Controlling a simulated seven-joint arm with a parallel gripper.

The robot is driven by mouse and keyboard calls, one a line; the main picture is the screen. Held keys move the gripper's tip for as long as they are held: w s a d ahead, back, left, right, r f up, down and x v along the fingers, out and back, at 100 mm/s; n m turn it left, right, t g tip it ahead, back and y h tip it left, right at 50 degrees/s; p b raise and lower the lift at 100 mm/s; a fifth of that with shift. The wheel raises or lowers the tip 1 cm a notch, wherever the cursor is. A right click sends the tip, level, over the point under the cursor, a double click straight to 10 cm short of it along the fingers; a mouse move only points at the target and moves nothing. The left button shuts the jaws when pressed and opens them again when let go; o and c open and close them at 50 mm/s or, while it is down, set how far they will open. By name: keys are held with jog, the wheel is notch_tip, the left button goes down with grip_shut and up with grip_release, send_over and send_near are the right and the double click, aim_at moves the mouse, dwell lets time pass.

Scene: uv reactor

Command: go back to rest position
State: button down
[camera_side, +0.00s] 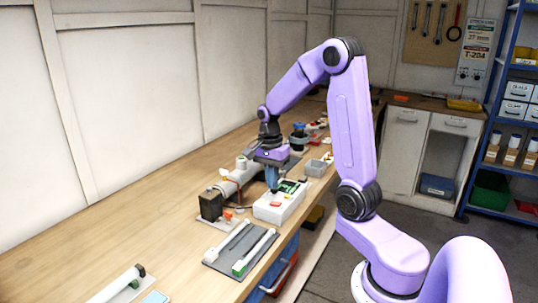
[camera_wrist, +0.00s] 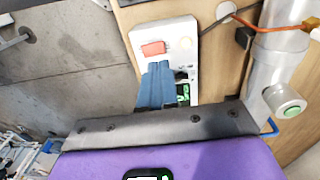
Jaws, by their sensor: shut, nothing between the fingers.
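My gripper (camera_side: 272,178) points down over the workbench, with its blue fingers together. In the side view its tips are just above or at a white control box (camera_side: 279,207) with a red button and a green board; I cannot tell whether they touch it. In the wrist view my gripper (camera_wrist: 155,72) is shut and empty, with its tips just below the red button (camera_wrist: 153,48) on the white box (camera_wrist: 178,33). The fingers and the gripper body hide part of the box's face, including part of its green display (camera_wrist: 184,92).
A grey cylindrical reactor (camera_side: 240,175) with a black end block (camera_side: 211,204) stands left of the box. A grey tray (camera_side: 240,248) with white tubes lies nearer the camera. A small grey bin (camera_side: 316,168) sits behind the box. The bench's left foreground is mostly clear.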

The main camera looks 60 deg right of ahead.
notch_tip(320, 180, up, 9)
jog(key=w, duration=0.1)
jog(key=s+a+f+n, duration=0.1)
jog(key=a+n, duration=0.7)
jog(key=a, duration=0.2)
jog(key=s+a+f+n, duration=0.2)
jog(key=s+a+n, duration=0.4)
jog(key=s+n, duration=0.4)
jog(key=s+a+f+n, duration=0.3)
jog(key=s+a+n, duration=0.3)
jog(key=s+n, duration=0.5)
jog(key=shift+s+a+n+t+y, duration=0.2)
jog(key=shift+n+t+y, duration=0.15)
jog(key=shift+n, duration=0.45)
